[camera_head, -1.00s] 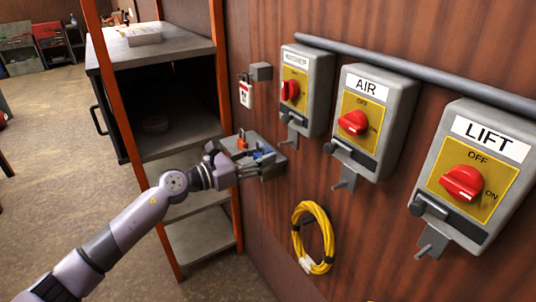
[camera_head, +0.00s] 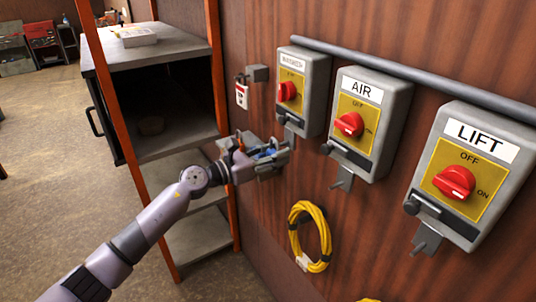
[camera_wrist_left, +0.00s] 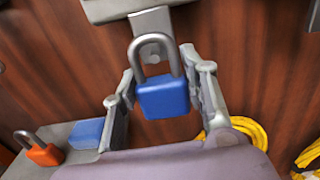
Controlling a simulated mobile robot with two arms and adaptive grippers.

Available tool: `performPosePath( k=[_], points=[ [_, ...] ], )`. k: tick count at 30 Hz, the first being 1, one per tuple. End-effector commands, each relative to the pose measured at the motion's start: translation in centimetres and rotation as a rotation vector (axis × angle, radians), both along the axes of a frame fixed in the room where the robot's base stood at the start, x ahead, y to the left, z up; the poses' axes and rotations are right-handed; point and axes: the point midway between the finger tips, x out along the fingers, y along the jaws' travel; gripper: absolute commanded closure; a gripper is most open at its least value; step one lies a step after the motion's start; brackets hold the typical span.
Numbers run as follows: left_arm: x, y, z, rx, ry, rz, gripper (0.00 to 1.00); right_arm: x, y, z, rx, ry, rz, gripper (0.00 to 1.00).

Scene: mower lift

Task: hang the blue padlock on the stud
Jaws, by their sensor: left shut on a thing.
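The blue padlock (camera_wrist_left: 163,97) sits between the fingers of my left gripper (camera_head: 270,154) in the left wrist view, upright with its grey shackle at the top. The left gripper is shut on its body. In the head view the gripper is beside the wall, below the leftmost switch box. In the wrist view a grey metal tab (camera_wrist_left: 151,22) with a round end shows behind and above the shackle; I cannot tell whether they touch. A grey block (camera_head: 258,73) with a red and white tag sticks out of the wall. I cannot tell which part is the stud.
Switch boxes line the wall, including AIR (camera_head: 369,122) and LIFT (camera_head: 471,172). A yellow cable coil (camera_head: 311,237) hangs below. A shelf unit (camera_head: 160,52) stands at left.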

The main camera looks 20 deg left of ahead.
Motion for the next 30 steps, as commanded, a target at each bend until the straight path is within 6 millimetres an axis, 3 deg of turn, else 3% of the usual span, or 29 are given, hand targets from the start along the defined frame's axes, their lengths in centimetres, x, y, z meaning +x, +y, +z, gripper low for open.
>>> performPosePath(
  k=[12, 30],
  points=[
    [1.7, -1.3, -0.7, 0.0, -0.001, 0.0, 0.92, -0.6, 0.0, -0.8, -0.001, 0.009, 0.0, 0.6],
    [1.9, -1.5, -0.9, -0.001, -0.001, 0.0, 0.92, -0.6, 0.0, -1.1, 0.0, 0.009, 0.002, 0.6]
  ],
)
